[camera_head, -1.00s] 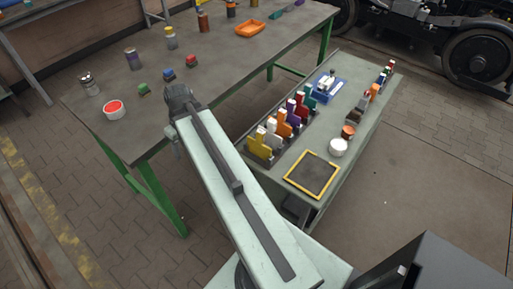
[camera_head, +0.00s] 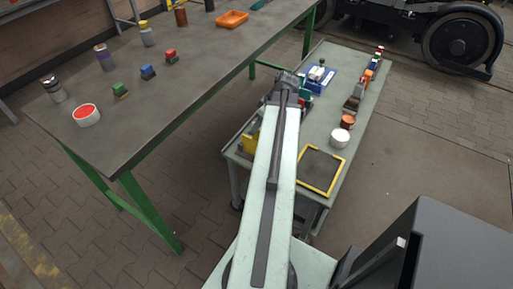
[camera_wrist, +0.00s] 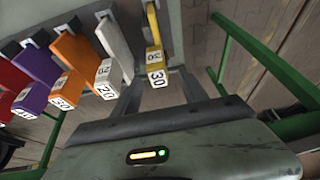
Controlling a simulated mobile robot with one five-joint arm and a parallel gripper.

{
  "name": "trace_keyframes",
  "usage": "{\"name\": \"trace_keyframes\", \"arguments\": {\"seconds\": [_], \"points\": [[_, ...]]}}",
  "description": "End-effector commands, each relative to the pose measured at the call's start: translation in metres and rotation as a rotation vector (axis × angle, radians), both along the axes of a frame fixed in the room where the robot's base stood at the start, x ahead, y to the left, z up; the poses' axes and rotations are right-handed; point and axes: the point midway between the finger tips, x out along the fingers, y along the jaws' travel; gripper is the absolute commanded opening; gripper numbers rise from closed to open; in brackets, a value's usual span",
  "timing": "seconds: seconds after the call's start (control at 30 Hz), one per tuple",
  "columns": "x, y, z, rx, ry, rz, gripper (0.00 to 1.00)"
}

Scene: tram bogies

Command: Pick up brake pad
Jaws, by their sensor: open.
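My gripper (camera_head: 287,82) is over the cart's rack, seen from behind in the head view. In the wrist view it is open (camera_wrist: 160,75), its two grey fingers spread. Upright coloured pieces with number labels stand in the rack: yellow (camera_wrist: 154,57), white (camera_wrist: 115,47), orange (camera_wrist: 75,56), purple (camera_wrist: 33,95) and red. The yellow one appears between the fingertips; I cannot tell how far beyond them. In the head view my arm hides most of them; the yellow piece (camera_head: 254,143) shows. A dark grey block (camera_head: 354,98) lies farther right. I cannot tell which is the brake pad.
The cart (camera_head: 322,128) also holds a yellow-edged mat (camera_head: 320,171), a white pot (camera_head: 340,138), a copper-coloured cup (camera_head: 347,122) and a blue tray (camera_head: 321,76). A green-legged workbench (camera_head: 190,75) stands left with cans and small blocks. Bare floor lies right of the cart.

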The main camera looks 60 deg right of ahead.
Motion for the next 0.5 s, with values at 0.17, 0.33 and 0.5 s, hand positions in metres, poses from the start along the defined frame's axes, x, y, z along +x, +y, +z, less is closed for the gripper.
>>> {"name": "trace_keyframes", "arguments": {"seconds": [0.17,0.33,0.5], "points": [[0.000,-0.002,-0.009,0.000,0.000,-0.007,0.51],[0.007,-0.003,-0.032,0.000,0.000,-0.009,0.51],[0.018,-0.002,-0.057,-0.001,0.000,-0.009,0.51]]}}
